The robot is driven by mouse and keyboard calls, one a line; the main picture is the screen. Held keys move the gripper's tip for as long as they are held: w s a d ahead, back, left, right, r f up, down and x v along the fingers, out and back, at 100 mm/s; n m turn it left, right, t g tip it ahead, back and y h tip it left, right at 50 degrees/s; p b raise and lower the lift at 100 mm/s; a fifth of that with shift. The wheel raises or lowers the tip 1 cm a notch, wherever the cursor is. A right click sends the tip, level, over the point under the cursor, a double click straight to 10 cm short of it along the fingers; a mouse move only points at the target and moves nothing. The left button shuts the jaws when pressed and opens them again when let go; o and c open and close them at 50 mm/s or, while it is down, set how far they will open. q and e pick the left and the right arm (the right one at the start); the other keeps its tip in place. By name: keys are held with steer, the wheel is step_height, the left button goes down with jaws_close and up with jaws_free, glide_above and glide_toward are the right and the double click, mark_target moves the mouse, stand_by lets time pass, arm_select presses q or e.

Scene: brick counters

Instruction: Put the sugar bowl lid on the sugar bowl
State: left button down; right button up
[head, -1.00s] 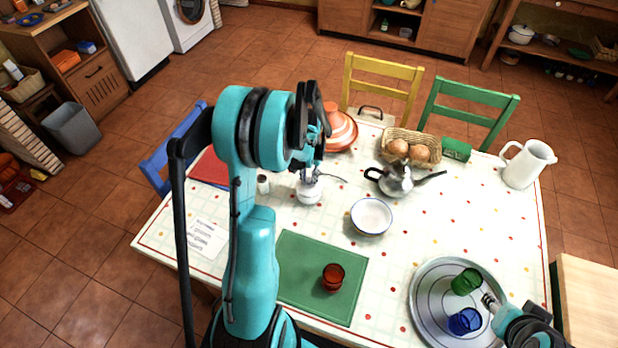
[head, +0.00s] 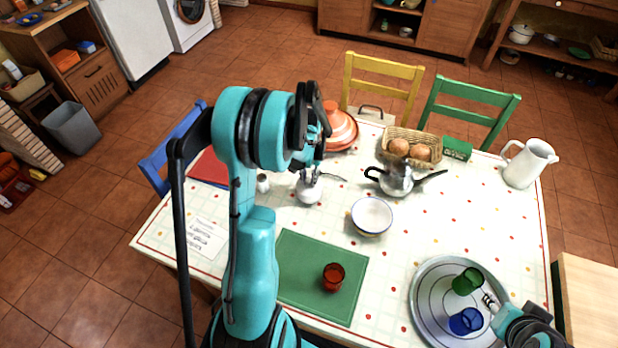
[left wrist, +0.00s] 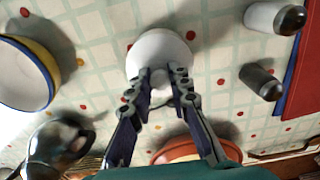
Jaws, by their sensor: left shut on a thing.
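The white, round sugar bowl (head: 309,192) stands on the checked tablecloth, left of the blue-rimmed bowl. My left gripper (head: 313,172) is right above it, pointing down. In the left wrist view, the fingertips (left wrist: 160,78) are shut on the small knob of the white sugar bowl lid (left wrist: 158,50). The lid is over the bowl and hides its opening; I cannot tell whether the two touch. My right gripper (head: 489,299) is at the lower right, beside the green glass; its finger opening is too small to tell.
A red glass (head: 333,276) stands on the green mat (head: 300,265). A round tray (head: 425,315) holds green and blue glasses.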

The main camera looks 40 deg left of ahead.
arm_select(q)
steer(key=c, duration=1.3)
jaws_free()
step_height(320, 180, up, 12)
steer(key=shift+s, duration=0.1)
steer(key=s+d+r+m+t, duration=0.1)
steer(key=s+d+r+t, duration=0.1)
steer(key=s+d, duration=0.2)
steer(key=s+d+r+m+t, duration=0.1)
steer(key=s+d, duration=0.3)
steer(key=d, duration=0.6)
steer(key=s+d+r+m+t, duration=0.1)
steer(key=s+d+r+t, duration=0.2)
steer(key=d, duration=0.5)
steer(key=shift+s+m+t, duration=0.3)
steer(key=shift+s+t, duration=0.15)
steer(key=shift+t, duration=0.05)
